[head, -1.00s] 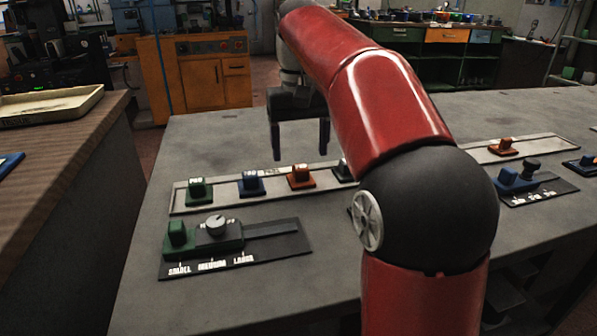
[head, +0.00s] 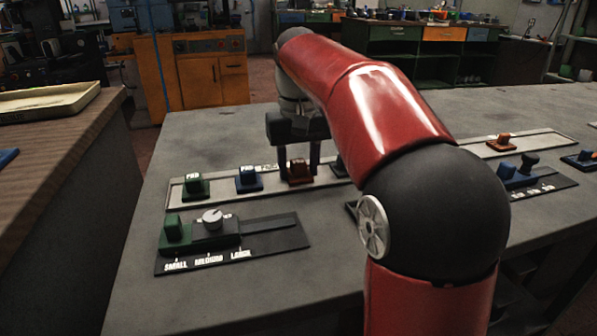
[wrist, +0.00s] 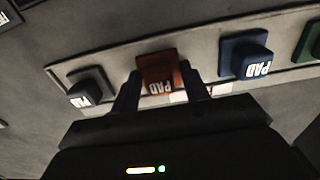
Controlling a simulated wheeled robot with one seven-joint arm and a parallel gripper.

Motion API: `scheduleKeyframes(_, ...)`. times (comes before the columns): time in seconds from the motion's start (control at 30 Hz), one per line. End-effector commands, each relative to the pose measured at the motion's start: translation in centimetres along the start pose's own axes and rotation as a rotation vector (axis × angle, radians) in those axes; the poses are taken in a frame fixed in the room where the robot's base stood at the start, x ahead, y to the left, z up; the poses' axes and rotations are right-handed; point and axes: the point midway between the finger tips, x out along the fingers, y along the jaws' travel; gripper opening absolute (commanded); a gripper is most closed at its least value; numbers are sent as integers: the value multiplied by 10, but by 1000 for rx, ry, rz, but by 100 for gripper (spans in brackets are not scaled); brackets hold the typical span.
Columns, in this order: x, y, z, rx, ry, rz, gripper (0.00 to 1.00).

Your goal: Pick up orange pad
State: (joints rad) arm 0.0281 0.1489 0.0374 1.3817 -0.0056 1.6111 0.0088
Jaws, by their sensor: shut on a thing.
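The orange pad (head: 299,172) sits in the pale rack strip (head: 178,194) on the grey table, to the right of a blue pad (head: 248,179) and a green pad (head: 194,187) in the head view. My gripper (head: 300,172) points down with its two dark fingers on either side of the orange pad, shut on it. In the wrist view the orange pad (wrist: 158,74) shows between my fingertips (wrist: 158,88), with its PAD label facing the camera. It appears to be still at rack level.
A dark pad (wrist: 88,87) stands close beside the gripper in the strip. Another strip with an orange pad (head: 501,142) lies at right, beyond my arm.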

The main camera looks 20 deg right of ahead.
Motion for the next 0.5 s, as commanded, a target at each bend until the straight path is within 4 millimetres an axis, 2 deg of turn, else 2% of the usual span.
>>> scheduleKeyframes(0.07,0,0,0,0,0,0,22)
scheduleKeyframes(0.33,-2,0,0,0,1,0,22)
scheduleKeyframes(0.5,-17,0,-1,0,2,0,22)
